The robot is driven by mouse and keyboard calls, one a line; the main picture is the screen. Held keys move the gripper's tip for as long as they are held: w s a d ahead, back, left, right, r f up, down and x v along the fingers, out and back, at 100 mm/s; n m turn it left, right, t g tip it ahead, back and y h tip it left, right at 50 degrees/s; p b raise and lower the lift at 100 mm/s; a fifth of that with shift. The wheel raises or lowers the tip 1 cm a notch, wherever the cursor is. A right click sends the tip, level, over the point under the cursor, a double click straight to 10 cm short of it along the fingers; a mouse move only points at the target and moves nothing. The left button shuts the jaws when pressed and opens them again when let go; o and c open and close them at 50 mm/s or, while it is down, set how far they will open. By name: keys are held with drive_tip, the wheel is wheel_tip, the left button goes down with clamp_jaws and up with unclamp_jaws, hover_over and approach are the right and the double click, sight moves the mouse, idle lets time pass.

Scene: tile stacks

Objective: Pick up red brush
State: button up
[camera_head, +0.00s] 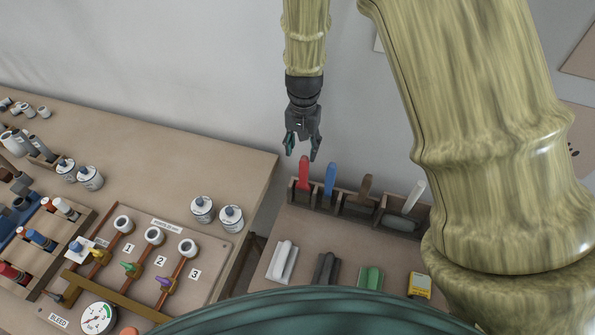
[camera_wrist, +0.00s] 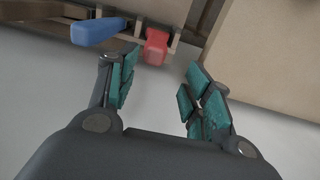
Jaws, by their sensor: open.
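The red brush (camera_head: 304,172) stands handle up in the leftmost slot of a wooden holder (camera_head: 323,210) at the back of the right table. Its red handle also shows in the wrist view (camera_wrist: 155,46), just beyond and between the fingertips. My gripper (camera_head: 303,154) is open and empty, right above the red handle and seemingly apart from it. Its teal finger pads (camera_wrist: 160,78) point toward the handle in the wrist view. The brush's lower part is hidden inside the holder.
A blue-handled brush (camera_head: 330,178) stands close to the right of the red one. A brown handle (camera_head: 366,188) and a white handle (camera_head: 413,197) stand farther right. The left table (camera_head: 200,135) holds bottles and a valve panel. Several blocks lie in front of the holder.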

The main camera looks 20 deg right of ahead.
sight(307, 161)
drive_tip(key=shift+s+f, duration=0.35)
drive_tip(key=shift+s+d+f+p, duration=0.15)
drive_tip(key=shift+s+f+p, duration=0.15)
drive_tip(key=shift+s+f, duration=0.25)
drive_tip(key=shift+s+d+f+p, duration=0.1)
drive_tip(key=shift+s+f+p, duration=0.2)
drive_tip(key=shift+s, duration=0.45)
drive_tip(key=w+f, duration=0.2)
drive_tip(key=shift+w+a+f, duration=0.15)
drive_tip(key=shift+w+f, duration=0.1)
drive_tip(key=shift+f, duration=0.05)
drive_tip(key=f+p, duration=0.1)
drive_tip(key=f, duration=0.2)
drive_tip(key=f+p, duration=0.1)
drive_tip(key=shift+s+f+p, duration=0.2)
drive_tip(key=shift+s+p, duration=0.15)
drive_tip(key=shift+s, duration=0.3)
drive_tip(key=shift+w, duration=0.1)
drive_tip(key=shift+f, duration=0.1)
drive_tip(key=c, duration=1.1)
